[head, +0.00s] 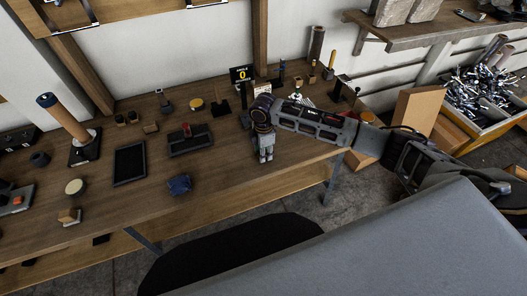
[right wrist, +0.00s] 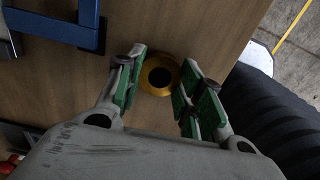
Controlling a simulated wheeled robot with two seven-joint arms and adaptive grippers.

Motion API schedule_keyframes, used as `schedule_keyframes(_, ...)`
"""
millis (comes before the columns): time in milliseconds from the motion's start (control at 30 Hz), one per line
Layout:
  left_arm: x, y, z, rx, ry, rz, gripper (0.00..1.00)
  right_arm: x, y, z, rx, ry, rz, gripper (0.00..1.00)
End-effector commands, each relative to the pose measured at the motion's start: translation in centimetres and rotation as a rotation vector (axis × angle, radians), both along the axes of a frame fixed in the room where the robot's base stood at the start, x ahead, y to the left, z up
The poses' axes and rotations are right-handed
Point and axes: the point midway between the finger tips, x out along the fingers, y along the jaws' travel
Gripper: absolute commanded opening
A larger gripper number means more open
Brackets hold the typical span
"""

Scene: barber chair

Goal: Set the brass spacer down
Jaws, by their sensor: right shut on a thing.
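The brass spacer (right wrist: 160,58) is a golden ring with a dark round hole, seen in the right wrist view between the green-padded fingers. My right gripper (right wrist: 160,86) is shut on it, with one finger on each side. In the head view my right gripper (head: 265,156) points down over the front part of the wooden workbench (head: 225,155). The spacer cannot be made out there. The gap between the spacer and the bench top cannot be told. My left gripper is not in view.
A blue object (head: 180,184) lies left of the gripper near the bench's front edge. A black tray (head: 129,163) and a dark block with a red knob (head: 186,131) stand farther left. A dark seat (head: 235,250) is below the front edge.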

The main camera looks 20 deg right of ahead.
Motion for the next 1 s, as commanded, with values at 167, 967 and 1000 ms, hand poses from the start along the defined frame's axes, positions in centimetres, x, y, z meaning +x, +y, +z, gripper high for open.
schedule_keyframes(167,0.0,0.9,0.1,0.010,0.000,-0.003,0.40,0.0,0.0,-0.2,0.000,0.000,0.000,0.44)
schedule_keyframes(967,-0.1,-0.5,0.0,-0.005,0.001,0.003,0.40,0.0,0.0,2.1,0.000,-0.001,0.000,0.58)
schedule_keyframes(1000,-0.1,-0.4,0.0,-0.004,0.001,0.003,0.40,0.0,0.0,2.6,0.000,-0.001,0.000,0.58)
